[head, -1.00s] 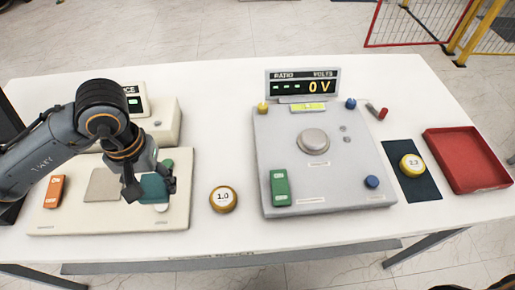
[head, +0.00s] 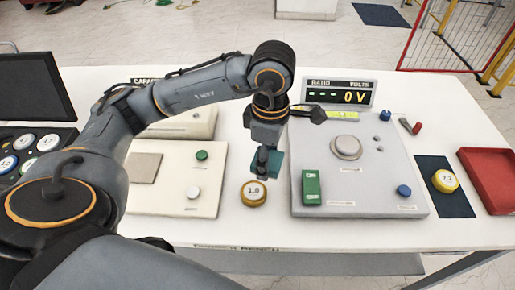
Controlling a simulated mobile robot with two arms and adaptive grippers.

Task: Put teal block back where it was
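The teal block (head: 278,165) is at the fingers of my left gripper (head: 266,162), which points down. The gripper appears shut on it; one finger covers part of the block. Block and gripper are between the cream panel (head: 140,204) and the grey tester (head: 370,208), just behind the yellow-rimmed 1.0 disc (head: 253,194). I cannot tell how high the block is above the table. My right gripper is not in view.
The tester carries a green block (head: 312,187) and a RATIO/VOLTS display (head: 338,92). To its right are a dark mat (head: 450,204) with a yellow disc (head: 445,181) and a red tray (head: 488,190). A black case of discs (head: 40,139) is at left.

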